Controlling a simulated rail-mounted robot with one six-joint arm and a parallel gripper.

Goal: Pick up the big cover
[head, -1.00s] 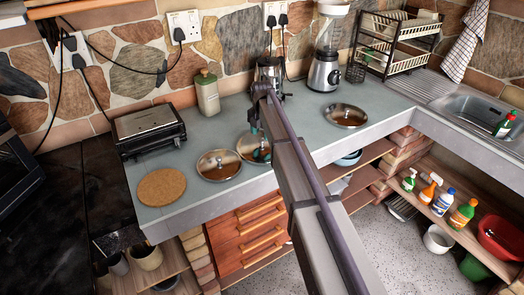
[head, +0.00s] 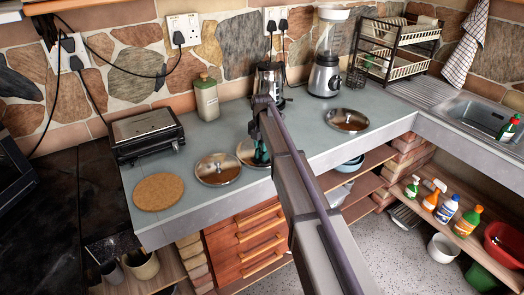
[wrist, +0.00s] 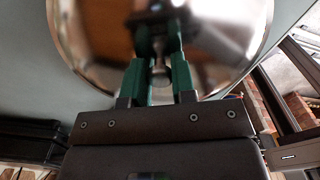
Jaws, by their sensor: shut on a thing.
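The big cover (head: 246,152) is a round, shiny steel lid with a brownish reflection, lying on the grey counter in the head view. My gripper (head: 261,154) points down at it and hides its right part. In the wrist view the cover (wrist: 90,30) fills the upper middle. There the green fingers of my gripper (wrist: 160,62) are shut on its central knob. I cannot tell whether the cover is clear of the counter. Two similar covers lie apart from it, one just to the left (head: 217,174) and one to the right (head: 347,120).
A round cork mat (head: 158,191) and a black grill (head: 146,135) stand left on the counter. A cream bottle (head: 207,98), a steel appliance (head: 270,75) and a blender (head: 325,70) stand along the wall. A dish rack (head: 398,50) and sink are at the right.

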